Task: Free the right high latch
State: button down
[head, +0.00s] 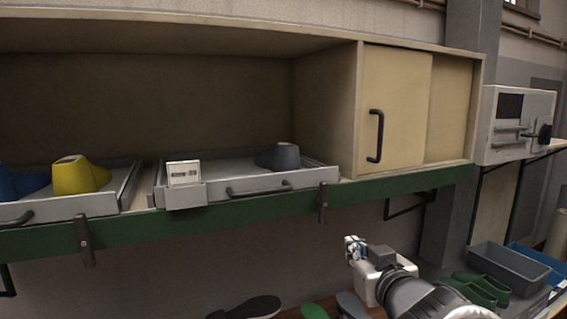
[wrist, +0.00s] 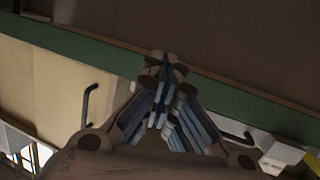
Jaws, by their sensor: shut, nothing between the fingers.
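The right high latch (head: 322,203) is a dark upright bar on the green shelf edge (head: 255,207). Its upper end stands in front of the right end of the grey tray (head: 300,180). My gripper (head: 352,245) is below and to the right of this latch in the head view, apart from it in the picture. In the wrist view my gripper (wrist: 166,68) has its fingertips together with nothing between them, in front of the green edge (wrist: 80,48). I cannot make out the latch there; the fingers may hide it.
A second latch (head: 85,240) stands upright at the left tray. The right tray bears a dark grey last (head: 279,157), a label box (head: 184,173) and a handle (head: 258,189). A cupboard door handle (head: 375,136) sticks out above right. Shoes and bins (head: 508,264) lie below.

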jog(key=w+a+r+n+t+y+p, duration=0.1)
jog(key=w+a+r+n+y+p, duration=0.25)
jog(key=r, duration=0.55)
jog(key=m+y+p, duration=0.1)
send_near(315, 184)
jog(key=shift+w+a, duration=2.45)
jog(key=shift+w, duration=0.05)
jog(key=shift+d, duration=0.15)
jog(key=shift+w+d+p, duration=0.2)
jog(key=shift+d+p, duration=0.15)
jog(key=shift+d, duration=0.15)
jog(key=shift+d, duration=0.15)
jog(key=shift+w+d+f, duration=0.1)
jog(key=shift+w+d, duration=0.1)
jog(key=shift+d, duration=0.4)
jog(key=shift+p, duration=0.35)
